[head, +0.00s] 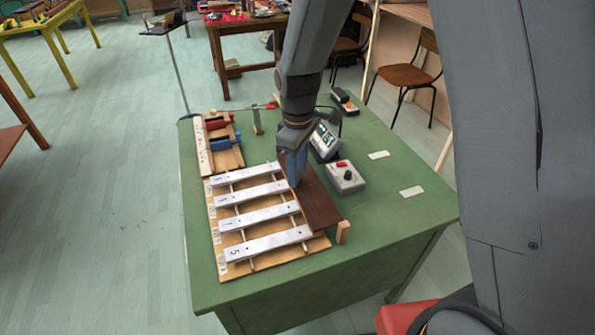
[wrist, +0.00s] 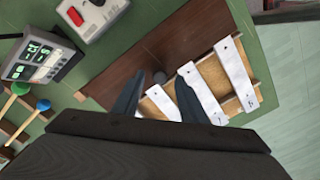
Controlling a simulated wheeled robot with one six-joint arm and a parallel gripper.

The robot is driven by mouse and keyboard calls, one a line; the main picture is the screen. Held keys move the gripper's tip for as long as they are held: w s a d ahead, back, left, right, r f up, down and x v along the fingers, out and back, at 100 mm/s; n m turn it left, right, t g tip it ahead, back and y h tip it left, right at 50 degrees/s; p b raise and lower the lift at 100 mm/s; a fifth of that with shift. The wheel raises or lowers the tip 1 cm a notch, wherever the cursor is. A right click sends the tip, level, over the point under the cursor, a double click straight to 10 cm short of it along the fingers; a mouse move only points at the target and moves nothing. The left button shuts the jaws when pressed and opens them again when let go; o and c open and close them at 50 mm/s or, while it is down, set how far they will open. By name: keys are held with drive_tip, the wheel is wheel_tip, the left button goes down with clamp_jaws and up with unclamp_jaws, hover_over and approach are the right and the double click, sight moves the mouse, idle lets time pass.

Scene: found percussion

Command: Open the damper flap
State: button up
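The damper flap (head: 318,207) is a dark brown board along the right ends of the numbered metal bars (head: 265,242) on the green table. It looks roughly flat; I cannot tell whether it touches the bars. It fills the middle of the wrist view (wrist: 185,42), with a small dark round knob (wrist: 159,77) on it. My gripper (head: 292,178) is low over the far end of the flap and bars. In the wrist view, its two fingers (wrist: 162,70) are apart, with the knob showing in the gap between them. Contact with the knob cannot be told. The gripper hides the knob in the head view.
A grey box with a red switch (head: 345,177) stands right of the flap, with a digital display unit (head: 325,141) behind it. A small wooden block (head: 343,232) stands at the flap's near end. The table's right side (head: 400,225) is mostly clear.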

drive_tip(key=shift+f, duration=0.65)
clamp_jaws()
